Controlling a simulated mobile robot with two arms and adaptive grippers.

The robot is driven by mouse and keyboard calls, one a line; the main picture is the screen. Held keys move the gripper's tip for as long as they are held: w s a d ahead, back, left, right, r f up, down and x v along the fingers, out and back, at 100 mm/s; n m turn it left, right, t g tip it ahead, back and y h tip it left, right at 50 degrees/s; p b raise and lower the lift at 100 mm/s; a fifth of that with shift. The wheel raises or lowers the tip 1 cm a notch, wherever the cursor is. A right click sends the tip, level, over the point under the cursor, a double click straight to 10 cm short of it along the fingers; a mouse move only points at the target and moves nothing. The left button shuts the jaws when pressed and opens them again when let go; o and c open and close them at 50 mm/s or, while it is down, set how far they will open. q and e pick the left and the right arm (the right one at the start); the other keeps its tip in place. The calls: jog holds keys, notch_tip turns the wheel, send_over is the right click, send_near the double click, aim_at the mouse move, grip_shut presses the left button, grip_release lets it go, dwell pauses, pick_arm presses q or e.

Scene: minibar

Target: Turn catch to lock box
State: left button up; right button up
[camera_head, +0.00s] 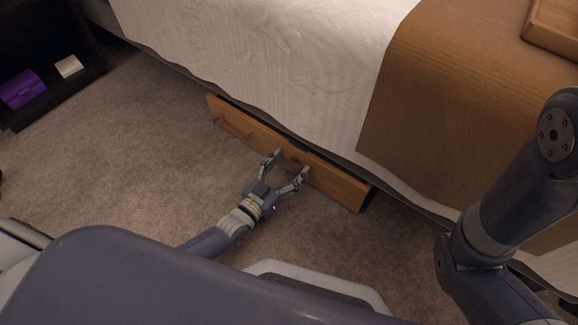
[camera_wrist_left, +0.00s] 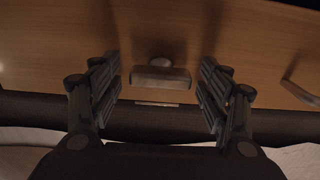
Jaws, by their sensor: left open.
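The box (camera_head: 335,184) is a long wooden box with a brown front, low under the edge of the bed. My left gripper (camera_head: 288,164) is open at the middle of its front. In the left wrist view the wooden front (camera_wrist_left: 50,65) fills the upper part. A small catch (camera_wrist_left: 160,76), a dark block on the wood, sits between the open fingers of my left gripper (camera_wrist_left: 160,85), apart from both. A light plate (camera_wrist_left: 157,103) shows just below the catch. My right arm shows at the right in the head view, but its gripper does not.
A bed with a white cover (camera_head: 270,60) and a brown blanket (camera_head: 440,100) overhangs the box. A handle (camera_wrist_left: 300,92) is on the wood at right. A dark shelf with a purple box (camera_head: 22,90) stands far left. The carpet (camera_head: 120,150) is clear.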

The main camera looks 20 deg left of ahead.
pick_arm(q)
jog(key=v, duration=1.2)
